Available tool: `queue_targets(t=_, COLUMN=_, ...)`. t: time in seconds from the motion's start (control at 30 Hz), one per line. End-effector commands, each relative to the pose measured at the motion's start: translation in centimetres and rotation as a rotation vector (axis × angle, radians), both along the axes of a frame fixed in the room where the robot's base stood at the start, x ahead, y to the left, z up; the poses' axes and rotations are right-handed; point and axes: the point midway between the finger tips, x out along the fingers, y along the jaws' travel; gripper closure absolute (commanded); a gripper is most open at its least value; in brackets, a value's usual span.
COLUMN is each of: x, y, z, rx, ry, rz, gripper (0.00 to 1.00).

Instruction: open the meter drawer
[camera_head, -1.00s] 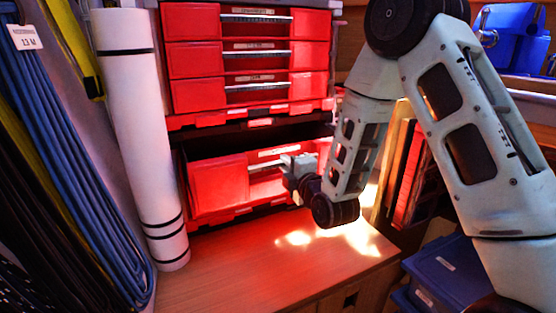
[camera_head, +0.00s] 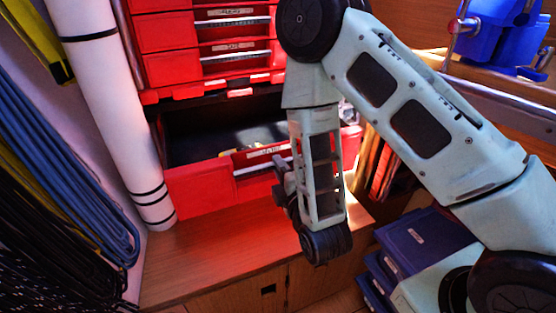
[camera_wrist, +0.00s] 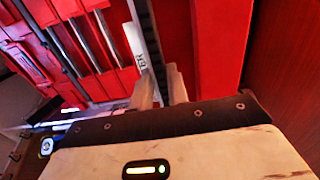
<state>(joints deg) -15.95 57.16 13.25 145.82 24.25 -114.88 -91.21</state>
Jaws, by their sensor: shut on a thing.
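The meter drawer (camera_head: 200,188) is the red bottom drawer in the head view. It stands pulled out, with its dark inside and some contents showing behind the front. A pale label and a metal handle bar run along its front. My gripper (camera_head: 282,166) is at the right part of this front, partly hidden by my own arm in the head view. In the wrist view my gripper's fingers (camera_wrist: 160,88) are shut on the dark handle bar (camera_wrist: 148,35), beside a white label (camera_wrist: 135,45) whose text is only partly readable.
Several shut red drawers (camera_head: 165,38) are stacked above. A wooden bench top (camera_head: 215,245) lies clear below the drawer. A white roll (camera_head: 115,100) stands at left beside coiled blue lines (camera_head: 60,170). Blue boxes (camera_head: 425,240) are at lower right.

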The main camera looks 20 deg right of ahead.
Motion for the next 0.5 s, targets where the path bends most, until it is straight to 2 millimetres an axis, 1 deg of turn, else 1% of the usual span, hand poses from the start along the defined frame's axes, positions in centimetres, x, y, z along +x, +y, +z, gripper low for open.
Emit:
queue_targets(t=0.17, x=0.04, y=0.32, z=0.25, rx=0.002, ry=-0.007, rz=0.007, gripper=1.00)
queue_targets(t=0.2, x=0.02, y=0.40, z=0.25, rx=0.003, ry=-0.007, rz=0.009, gripper=0.75)
queue_targets(t=0.23, x=0.01, y=0.44, z=0.26, rx=0.004, ry=-0.007, rz=0.010, gripper=0.67)
queue_targets(t=0.27, x=0.01, y=0.45, z=0.24, rx=0.004, ry=-0.007, rz=0.011, gripper=0.62)
queue_targets(t=0.5, x=-0.01, y=0.42, z=0.12, rx=0.004, ry=-0.003, rz=0.010, gripper=0.62)
